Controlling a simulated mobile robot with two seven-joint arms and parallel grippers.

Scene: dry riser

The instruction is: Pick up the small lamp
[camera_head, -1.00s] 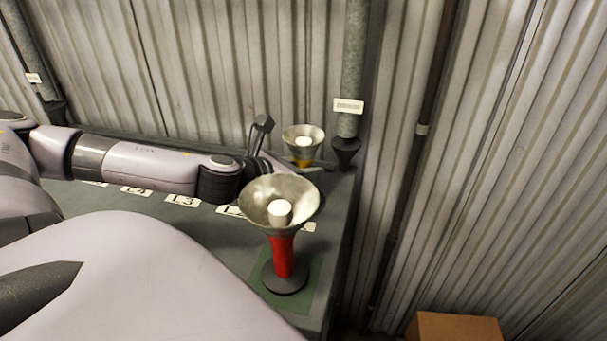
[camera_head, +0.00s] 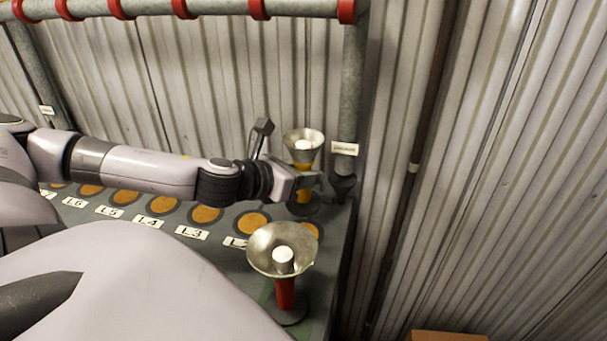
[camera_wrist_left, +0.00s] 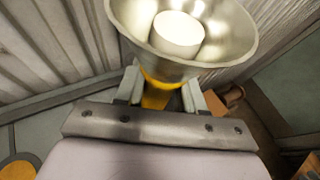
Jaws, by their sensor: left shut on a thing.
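A lamp with a metal funnel-shaped shade (camera_head: 304,139), a white bulb and a yellow stem (camera_head: 302,182) is in my left gripper (camera_head: 306,183). The gripper is shut on the stem below the shade. The lamp is upright, its dark base appearing held above the bench. In the left wrist view, the shade (camera_wrist_left: 218,32) and white bulb (camera_wrist_left: 177,34) fill the top, with the yellow stem (camera_wrist_left: 156,96) between the fingers (camera_wrist_left: 160,92). A second lamp with a red stem (camera_head: 285,293) stands nearer on the bench, apart from the gripper. My right gripper is not in view.
The grey bench (camera_head: 325,262) carries a row of orange discs (camera_head: 206,214) with labels such as L3 (camera_head: 191,233). A vertical pipe (camera_head: 355,90) stands close right of the held lamp. Corrugated wall lies behind; a cardboard box (camera_head: 445,336) is at lower right.

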